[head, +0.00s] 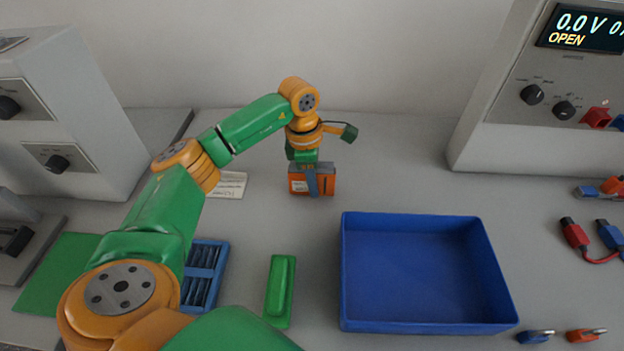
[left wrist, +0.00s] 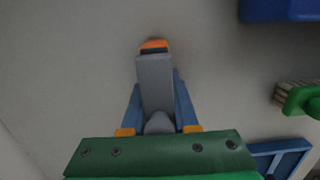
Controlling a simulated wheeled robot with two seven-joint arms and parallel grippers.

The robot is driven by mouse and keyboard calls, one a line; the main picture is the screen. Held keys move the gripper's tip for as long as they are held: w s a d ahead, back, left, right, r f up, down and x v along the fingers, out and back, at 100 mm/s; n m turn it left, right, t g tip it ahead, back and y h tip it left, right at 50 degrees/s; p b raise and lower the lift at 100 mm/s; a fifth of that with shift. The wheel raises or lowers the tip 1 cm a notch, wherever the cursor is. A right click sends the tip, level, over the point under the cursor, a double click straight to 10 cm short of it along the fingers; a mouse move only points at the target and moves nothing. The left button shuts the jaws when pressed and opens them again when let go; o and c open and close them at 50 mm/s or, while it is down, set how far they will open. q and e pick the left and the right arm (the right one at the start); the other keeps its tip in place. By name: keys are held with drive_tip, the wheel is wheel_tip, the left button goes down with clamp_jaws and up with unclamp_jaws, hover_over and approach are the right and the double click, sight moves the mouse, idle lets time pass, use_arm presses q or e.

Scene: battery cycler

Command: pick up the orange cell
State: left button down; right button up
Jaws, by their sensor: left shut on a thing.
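The orange cell (head: 324,184) is a boxy orange block with a grey top and a pale label on its left side. It stands upright at the back middle of the bench, behind the blue bin. My left gripper (head: 312,180) comes down on it from above and is shut on it, with a finger across its front face. In the left wrist view the gripper (left wrist: 157,95) points away, and the orange end of the cell (left wrist: 154,45) shows past the grey part between the fingers. I cannot tell whether the cell is clear of the bench. My right gripper is not in view.
An empty blue bin (head: 344,290) stands front right of the cell. A green-handled brush (head: 280,290) and a blue rack (head: 206,272) lie to its left. A paper label (head: 231,185) lies left of the cell. An instrument reading "0.0 V OPEN" (head: 580,30) stands at the right.

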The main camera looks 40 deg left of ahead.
use_arm(q)
drive_tip(key=shift+r, duration=0.1)
idle(0.6)
drive_tip(key=shift+w+r+b, duration=0.1)
drive_tip(key=shift+r+b, duration=0.25)
drive_tip(key=r, duration=0.1)
drive_tip(key=s+r+b, duration=0.1)
drive_tip(key=r, duration=0.1)
drive_tip(key=shift+d+r, duration=0.1)
drive_tip(key=shift+d, duration=0.05)
drive_tip(key=s+d+r, duration=0.3)
drive_tip(key=s+r, duration=0.6)
drive_tip(key=s, duration=0.3)
drive_tip(key=shift+s, duration=0.4)
drive_tip(key=shift+d, duration=0.1)
